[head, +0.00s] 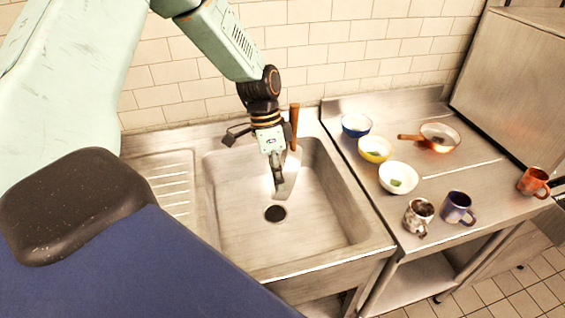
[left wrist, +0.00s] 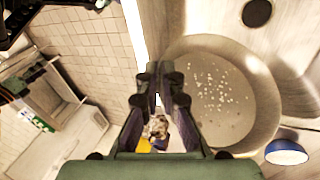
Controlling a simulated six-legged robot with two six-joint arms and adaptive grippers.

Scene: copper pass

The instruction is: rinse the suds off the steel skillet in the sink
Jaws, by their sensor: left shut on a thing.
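The steel skillet (head: 287,184) is steeply tilted, nearly edge-on in the head view, above the back of the sink basin (head: 330,215). Its brown handle (head: 294,120) points up beside my left gripper. In the left wrist view the skillet's round inside (left wrist: 215,100) faces the camera, with white specks of suds scattered over its middle. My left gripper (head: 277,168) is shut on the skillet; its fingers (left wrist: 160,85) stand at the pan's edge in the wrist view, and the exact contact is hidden. I cannot make out running water. My right gripper is not in view.
Blue (head: 356,125), yellow (head: 375,149) and white (head: 398,178) bowls stand right of the sink. A copper pan (head: 440,137) and mugs, including a speckled one (head: 418,216), share the counter. The drain (head: 275,213) is uncovered. A ribbed drainboard (head: 172,190) lies left, empty where visible.

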